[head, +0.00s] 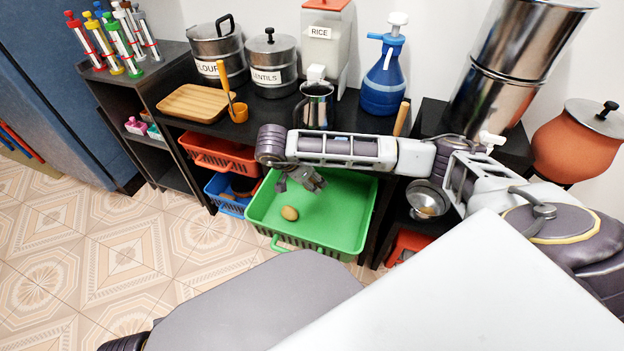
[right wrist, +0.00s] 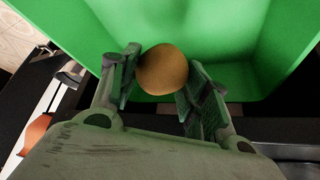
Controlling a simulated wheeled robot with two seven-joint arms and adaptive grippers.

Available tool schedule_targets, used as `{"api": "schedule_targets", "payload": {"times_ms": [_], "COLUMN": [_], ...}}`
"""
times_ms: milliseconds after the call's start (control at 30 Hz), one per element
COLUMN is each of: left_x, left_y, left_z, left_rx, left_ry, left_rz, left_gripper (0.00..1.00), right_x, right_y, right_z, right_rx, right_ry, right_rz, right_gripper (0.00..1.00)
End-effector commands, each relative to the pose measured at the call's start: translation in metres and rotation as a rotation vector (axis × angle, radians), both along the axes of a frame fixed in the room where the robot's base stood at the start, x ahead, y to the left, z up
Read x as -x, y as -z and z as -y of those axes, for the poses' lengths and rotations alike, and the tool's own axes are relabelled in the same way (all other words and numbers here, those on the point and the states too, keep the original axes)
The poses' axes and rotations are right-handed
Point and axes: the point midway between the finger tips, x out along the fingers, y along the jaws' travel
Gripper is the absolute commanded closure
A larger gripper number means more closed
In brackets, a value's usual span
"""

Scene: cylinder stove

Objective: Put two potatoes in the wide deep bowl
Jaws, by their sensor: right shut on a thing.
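My right gripper (head: 304,180) reaches down into the green bin (head: 345,240). In the right wrist view its two fingers (right wrist: 163,78) are shut on a brown potato (right wrist: 162,70) between the tips. In the head view a potato (head: 289,213) shows in the bin, just below and left of the fingers; I cannot tell whether it is the same one. A shiny metal bowl (head: 428,200) sits on the lower shelf right of the bin, partly hidden by my right arm. My left gripper is out of view.
A red basket (head: 220,152) and a blue basket (head: 228,195) stand left of the bin.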

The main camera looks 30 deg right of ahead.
Motion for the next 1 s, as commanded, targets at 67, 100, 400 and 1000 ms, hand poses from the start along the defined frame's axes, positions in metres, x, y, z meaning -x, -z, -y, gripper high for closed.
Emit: {"api": "schedule_targets", "payload": {"times_ms": [67,100,400,1000], "left_x": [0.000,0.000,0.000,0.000], "left_y": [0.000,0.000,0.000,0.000], "left_z": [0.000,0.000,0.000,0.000], "left_rx": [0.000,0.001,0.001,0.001], "left_ry": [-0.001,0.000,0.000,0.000], "left_rz": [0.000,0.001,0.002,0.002], "left_gripper": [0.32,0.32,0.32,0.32], "right_x": [0.000,0.000,0.000,-0.015], "right_y": [0.000,0.000,0.000,0.006], "right_z": [0.000,0.000,0.000,-0.027], "right_rx": [0.000,0.000,0.001,0.000], "right_ry": [0.000,0.000,-0.057,-0.593], "right_rz": [0.000,0.000,0.000,0.001], "right_gripper": [0.79,0.79,0.80,0.80]}}
